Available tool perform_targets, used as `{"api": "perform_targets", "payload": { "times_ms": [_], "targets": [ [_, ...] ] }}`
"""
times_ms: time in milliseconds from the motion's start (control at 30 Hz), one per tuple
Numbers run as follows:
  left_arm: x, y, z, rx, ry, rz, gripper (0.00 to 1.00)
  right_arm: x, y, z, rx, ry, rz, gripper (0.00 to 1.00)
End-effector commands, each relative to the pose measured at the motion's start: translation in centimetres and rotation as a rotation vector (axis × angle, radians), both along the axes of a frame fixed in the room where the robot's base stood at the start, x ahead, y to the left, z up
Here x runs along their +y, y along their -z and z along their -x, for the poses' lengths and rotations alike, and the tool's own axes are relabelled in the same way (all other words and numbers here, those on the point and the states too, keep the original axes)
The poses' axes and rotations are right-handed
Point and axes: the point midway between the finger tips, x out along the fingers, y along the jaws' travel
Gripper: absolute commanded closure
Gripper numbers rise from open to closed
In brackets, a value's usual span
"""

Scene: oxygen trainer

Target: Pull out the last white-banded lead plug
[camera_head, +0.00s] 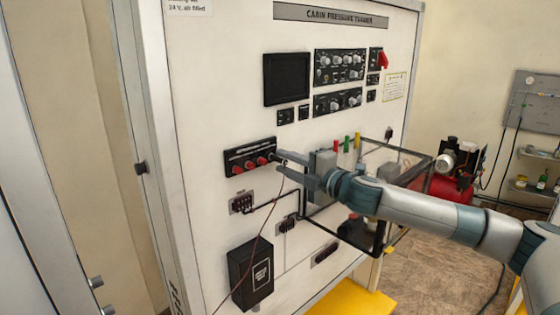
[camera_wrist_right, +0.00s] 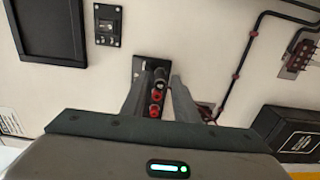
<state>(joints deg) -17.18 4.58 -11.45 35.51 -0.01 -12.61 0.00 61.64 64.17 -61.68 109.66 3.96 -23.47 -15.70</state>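The black socket strip (camera_head: 243,152) is on the white trainer panel, with several plugs in a row. Red plugs (camera_head: 249,164) fill its left part, and a dark plug sits at its right end, by my fingertips. My right gripper (camera_head: 281,162) reaches in from the right to that end. In the right wrist view, the dark plug with a pale band (camera_wrist_right: 159,74) shows between the fingertips of my right gripper (camera_wrist_right: 161,78), above the red plugs (camera_wrist_right: 156,96). The fingers are apart, with gaps beside the plug. A thin dark lead (camera_head: 263,215) hangs below the gripper. My left gripper is out of view.
A clear-walled box with a dark frame (camera_head: 425,170) juts from the panel at right, near my right forearm. A black box (camera_head: 250,272) and small connectors (camera_head: 242,203) sit below the strip. A compressor with a red tank (camera_head: 452,188) stands behind on the right.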

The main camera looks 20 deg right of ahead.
Motion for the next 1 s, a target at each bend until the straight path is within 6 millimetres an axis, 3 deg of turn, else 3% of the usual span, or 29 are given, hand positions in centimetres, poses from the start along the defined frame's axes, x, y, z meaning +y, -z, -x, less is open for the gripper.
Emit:
{"api": "perform_targets", "payload": {
  "times_ms": [733,767,867,1000],
  "targets": [
    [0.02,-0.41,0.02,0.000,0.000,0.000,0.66,0.01,0.05,0.00,0.001,0.000,0.000,0.73],
    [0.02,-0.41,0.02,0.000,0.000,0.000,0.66,0.01,0.04,0.00,0.001,0.000,0.000,0.75],
    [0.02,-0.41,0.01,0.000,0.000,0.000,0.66,0.01,0.04,0.00,0.000,0.000,0.000,0.99],
    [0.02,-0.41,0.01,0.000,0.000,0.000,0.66,0.00,0.03,0.00,0.000,0.000,0.000,1.00]
  ]
}}
